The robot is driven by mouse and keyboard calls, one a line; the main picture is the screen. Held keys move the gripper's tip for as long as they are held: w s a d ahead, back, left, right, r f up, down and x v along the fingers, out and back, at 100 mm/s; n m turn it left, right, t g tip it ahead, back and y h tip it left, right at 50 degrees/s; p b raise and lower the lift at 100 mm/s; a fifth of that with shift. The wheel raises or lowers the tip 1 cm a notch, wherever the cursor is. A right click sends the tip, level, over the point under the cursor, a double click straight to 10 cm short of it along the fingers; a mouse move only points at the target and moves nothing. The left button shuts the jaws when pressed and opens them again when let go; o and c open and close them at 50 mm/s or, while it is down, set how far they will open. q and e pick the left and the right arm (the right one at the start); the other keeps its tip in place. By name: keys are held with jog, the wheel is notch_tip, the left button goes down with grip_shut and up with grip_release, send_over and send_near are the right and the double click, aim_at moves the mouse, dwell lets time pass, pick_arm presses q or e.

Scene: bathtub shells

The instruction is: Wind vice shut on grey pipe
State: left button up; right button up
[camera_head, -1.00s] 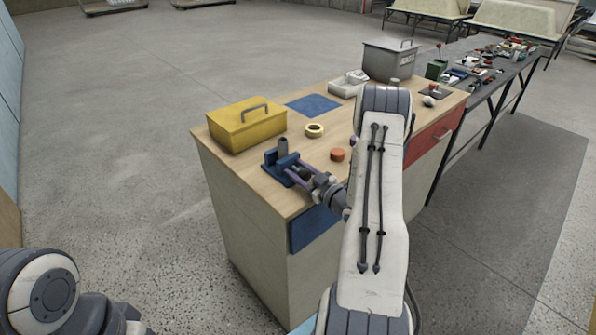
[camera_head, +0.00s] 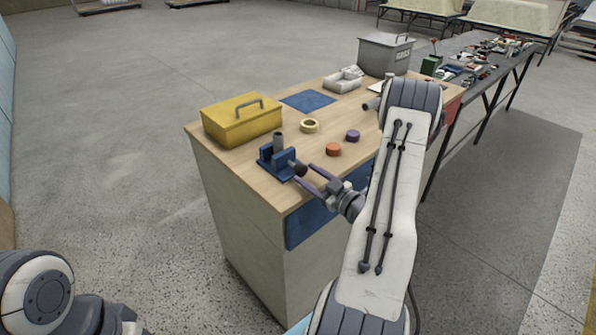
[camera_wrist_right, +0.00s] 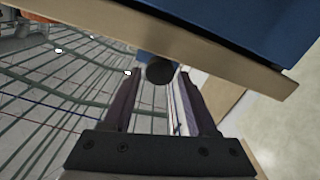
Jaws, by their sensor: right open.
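The blue vice (camera_head: 284,160) sits at the near left corner of the wooden bench. The grey pipe (camera_head: 279,140) stands upright in it. A dark round knob (camera_head: 299,168) sticks out of the vice's front, toward my right gripper. My right gripper (camera_head: 305,174), with purple fingers, is open and empty just in front of the knob. In the right wrist view the knob (camera_wrist_right: 159,71) shows round and end-on between the open fingertips (camera_wrist_right: 155,78), with no finger seen touching it. Whether the vice jaws touch the pipe is too small to tell. My left gripper is out of view.
A yellow toolbox (camera_head: 242,122) stands behind the vice. A tape roll (camera_head: 309,126), an orange disc (camera_head: 333,149) and a purple disc (camera_head: 352,135) lie to its right. A grey box (camera_head: 384,54) and a white tray (camera_head: 341,83) stand farther back. My right arm covers the bench's right part.

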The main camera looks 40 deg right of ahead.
jog(key=shift+s+d+b, duration=0.1)
jog(key=shift+s+b, duration=0.2)
jog(key=shift+s, duration=1.75)
